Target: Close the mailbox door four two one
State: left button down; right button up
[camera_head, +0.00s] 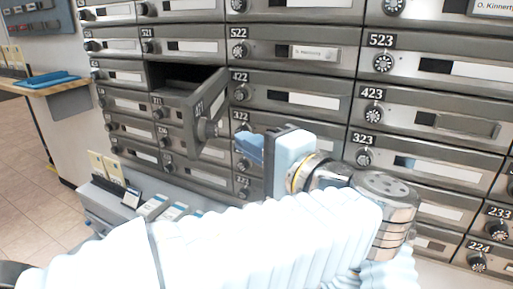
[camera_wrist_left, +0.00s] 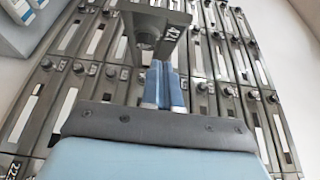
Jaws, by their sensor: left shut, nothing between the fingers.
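The grey mailbox door 421 (camera_head: 205,112) stands open, swung out from the wall of boxes. The dark compartment (camera_head: 182,76) behind it is partly visible. The door also shows at the top of the left wrist view (camera_wrist_left: 153,32), where its number reads 421. My left gripper (camera_head: 243,145) is just right of the door, with its blue fingers together and nothing between them. In the left wrist view the fingertips (camera_wrist_left: 163,84) are close to the door's near edge; I cannot tell if they touch it. My right gripper is in neither view.
Closed mailbox doors with knobs surround the opening, including 422 (camera_head: 290,95) and 423 (camera_head: 425,118). A grey ledge with cards and small boxes (camera_head: 155,205) lies below left. A wooden counter (camera_head: 50,88) with a blue tray (camera_head: 46,79) stands at far left.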

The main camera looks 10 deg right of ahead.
aim_at(196, 126)
pick_arm(q)
jog(key=w+a, duration=0.5)
jog(key=shift+w+a+p, duration=0.2)
jog(key=shift+p, duration=0.15)
jog(key=shift+w+a, duration=0.15)
jog(key=shift+a, duration=0.5)
jog(key=shift+f, duration=0.1)
